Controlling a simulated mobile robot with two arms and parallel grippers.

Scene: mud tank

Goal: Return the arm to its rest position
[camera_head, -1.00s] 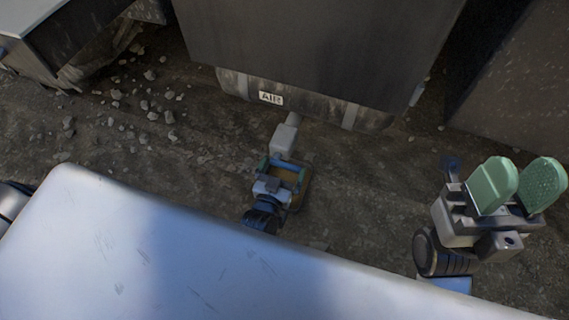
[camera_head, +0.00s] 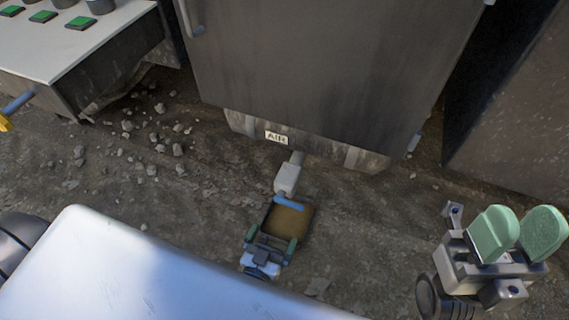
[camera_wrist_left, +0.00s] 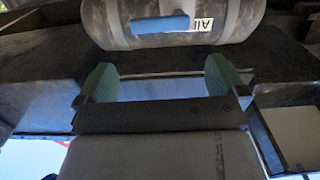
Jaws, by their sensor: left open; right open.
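My left gripper (camera_head: 271,241) is low in the middle of the head view. Its green fingers are apart, with nothing seen between them. It is just below the blue handle (camera_head: 289,203) at the end of the pale valve fitting (camera_head: 287,178) under the tank labelled AIR (camera_head: 330,147). In the left wrist view the open fingers (camera_wrist_left: 157,80) are below the blue handle (camera_wrist_left: 160,28) and the tank (camera_wrist_left: 240,22), apart from both. My right gripper (camera_head: 520,235) is at the right of the head view, green fingers upward, open and empty.
A large dark cabinet (camera_head: 320,60) hangs above the tank. A panel with green buttons (camera_head: 81,23) is at upper left. A brownish square object (camera_head: 291,222) lies beyond my left gripper. Small stones (camera_head: 160,107) lie scattered on the muddy ground (camera_head: 370,220).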

